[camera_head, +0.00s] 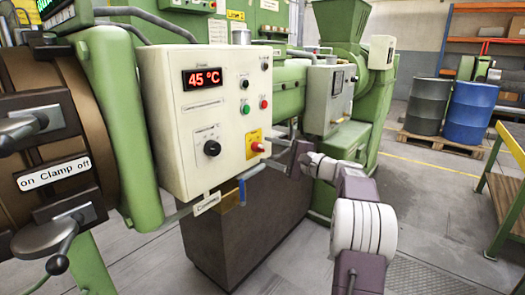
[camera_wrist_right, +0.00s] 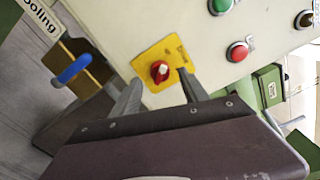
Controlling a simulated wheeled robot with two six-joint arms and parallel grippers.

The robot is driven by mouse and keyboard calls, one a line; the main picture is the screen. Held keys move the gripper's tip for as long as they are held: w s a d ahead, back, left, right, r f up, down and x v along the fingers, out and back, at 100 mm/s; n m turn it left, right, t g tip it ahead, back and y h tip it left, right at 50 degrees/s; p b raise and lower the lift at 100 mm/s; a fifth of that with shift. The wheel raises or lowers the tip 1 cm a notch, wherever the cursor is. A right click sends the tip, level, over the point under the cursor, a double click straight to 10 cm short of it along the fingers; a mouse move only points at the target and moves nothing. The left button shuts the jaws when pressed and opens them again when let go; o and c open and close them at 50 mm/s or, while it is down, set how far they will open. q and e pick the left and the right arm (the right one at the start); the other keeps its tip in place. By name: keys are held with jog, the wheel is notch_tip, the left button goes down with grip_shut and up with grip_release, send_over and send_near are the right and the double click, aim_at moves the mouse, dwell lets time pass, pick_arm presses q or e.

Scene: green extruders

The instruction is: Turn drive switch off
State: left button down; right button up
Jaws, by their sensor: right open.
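The red rotary switch (camera_head: 257,147) sits on a yellow plate (camera_head: 253,140), low on the right side of the cream control box (camera_head: 185,120). In the right wrist view the red switch (camera_wrist_right: 160,71) and yellow plate (camera_wrist_right: 150,60) lie just beyond the fingertips. My right gripper (camera_head: 275,155) reaches in from the right, near the box's lower right corner. Its fingers (camera_wrist_right: 160,84) are spread apart and appear on either side of the switch. I cannot tell whether they touch it. The switch's lettering is too small to read. My left gripper is out of view.
The box also carries a black knob (camera_head: 212,148), a red button (camera_head: 264,104), a green button (camera_head: 246,109) and a 45 °C display (camera_head: 202,79). A blue-handled valve (camera_head: 242,192) sits below it. A clamp (camera_head: 55,172) is at left, drums (camera_head: 469,110) at right.

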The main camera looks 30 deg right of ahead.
jog(key=v, duration=0.5)
jog(key=shift+s+d, duration=0.1)
jog(key=shift+s, duration=0.25)
